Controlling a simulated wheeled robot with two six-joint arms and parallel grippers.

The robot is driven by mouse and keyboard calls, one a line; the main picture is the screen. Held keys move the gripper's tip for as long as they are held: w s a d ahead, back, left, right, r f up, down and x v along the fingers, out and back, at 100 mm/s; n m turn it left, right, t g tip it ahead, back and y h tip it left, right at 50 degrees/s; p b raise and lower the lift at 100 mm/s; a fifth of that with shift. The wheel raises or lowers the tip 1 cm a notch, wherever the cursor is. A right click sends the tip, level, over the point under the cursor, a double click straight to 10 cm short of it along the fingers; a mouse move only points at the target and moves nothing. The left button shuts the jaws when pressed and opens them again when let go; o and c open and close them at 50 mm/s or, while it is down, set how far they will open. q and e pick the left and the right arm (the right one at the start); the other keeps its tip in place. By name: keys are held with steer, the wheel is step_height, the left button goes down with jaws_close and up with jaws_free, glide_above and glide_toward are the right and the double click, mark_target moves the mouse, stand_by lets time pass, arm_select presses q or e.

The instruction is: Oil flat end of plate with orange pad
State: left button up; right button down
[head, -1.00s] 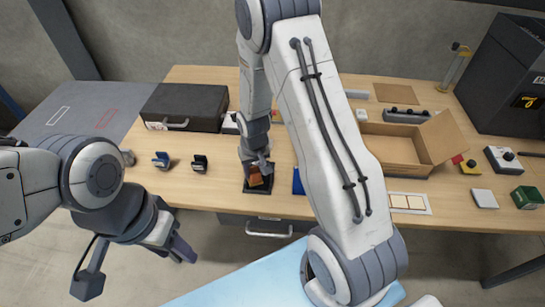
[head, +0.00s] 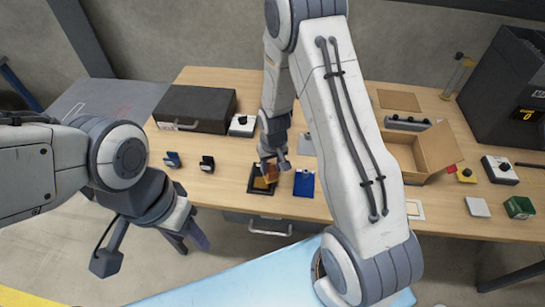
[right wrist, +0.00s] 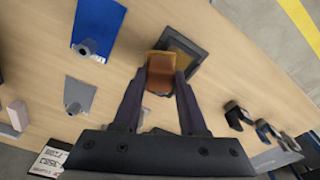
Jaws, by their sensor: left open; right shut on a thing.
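My right gripper (head: 271,163) is shut on the orange pad (head: 268,178), a small orange-brown block, at the dark square tray (head: 253,189). In the right wrist view the pad (right wrist: 160,72) sits between the fingertips and overlaps the tray (right wrist: 203,52); whether it touches the tray's inside I cannot tell. A blue plate (head: 304,184) lies just right of the tray; it also shows in the right wrist view (right wrist: 100,20). A grey plate (right wrist: 78,94) lies near it, each with a round grey knob at one end. My left gripper (head: 150,252) is open and empty in front of the table.
A black case (head: 195,108) and a white switch box (head: 242,126) are behind. An open cardboard box (head: 405,155) stands right, partly hidden by my right arm. Bare tabletop lies between holders and tray.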

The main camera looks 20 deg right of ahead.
steer(key=shift+r+p, duration=0.65)
steer(key=shift+r, duration=0.55)
steer(key=shift+w, duration=0.1)
